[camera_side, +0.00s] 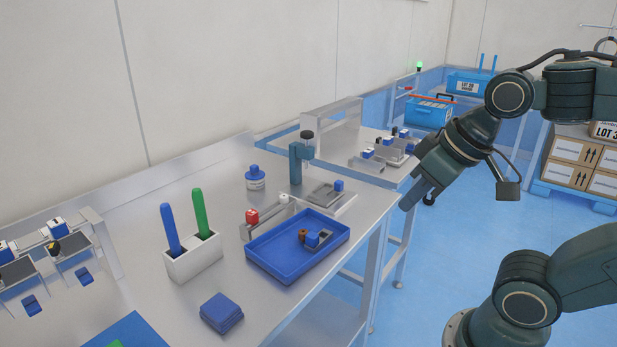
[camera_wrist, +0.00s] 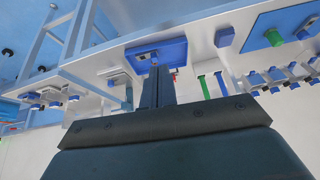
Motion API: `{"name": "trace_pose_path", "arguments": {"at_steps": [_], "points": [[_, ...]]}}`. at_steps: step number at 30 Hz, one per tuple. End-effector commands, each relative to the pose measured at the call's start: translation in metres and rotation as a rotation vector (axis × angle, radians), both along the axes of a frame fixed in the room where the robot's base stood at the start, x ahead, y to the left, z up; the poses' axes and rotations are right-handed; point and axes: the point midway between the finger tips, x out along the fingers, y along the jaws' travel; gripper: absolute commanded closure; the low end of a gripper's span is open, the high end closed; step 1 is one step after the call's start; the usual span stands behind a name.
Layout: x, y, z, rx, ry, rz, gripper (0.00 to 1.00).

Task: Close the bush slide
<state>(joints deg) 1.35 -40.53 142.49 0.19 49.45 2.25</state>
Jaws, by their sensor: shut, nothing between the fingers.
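My gripper (camera_side: 409,202) hangs in the air off the right edge of the bench, pointing down and left. It is shut and empty; its closed fingers (camera_wrist: 157,68) fill the middle of the wrist view. I cannot tell for certain which part is the bush slide. A grey plate fixture with a blue block (camera_side: 338,185) stands on the bench behind the tray. A small grey and blue piece with a brown round part (camera_side: 303,234) lies in the blue tray (camera_side: 263,269). My gripper is apart from both. The tray also shows in the wrist view (camera_wrist: 178,45).
A white holder (camera_side: 193,264) with a blue and a green stick, blue square pads (camera_side: 221,312) and a blue-capped jar (camera_side: 255,179) stand on the bench. A teal post (camera_side: 295,166) rises behind the fixture. More small fixtures (camera_side: 387,152) sit farther back.

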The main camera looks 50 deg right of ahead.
Motion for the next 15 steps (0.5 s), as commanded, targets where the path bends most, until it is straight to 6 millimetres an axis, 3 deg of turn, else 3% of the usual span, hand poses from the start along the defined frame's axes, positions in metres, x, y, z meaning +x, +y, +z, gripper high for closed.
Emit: {"name": "trace_pose_path", "arguments": {"at_steps": [8,15], "points": [[0.049,-0.028,-0.004,0.066,-0.024,-0.241,1.00],[0.098,-0.069,-0.015,0.138,-0.069,-0.501,1.00]]}}
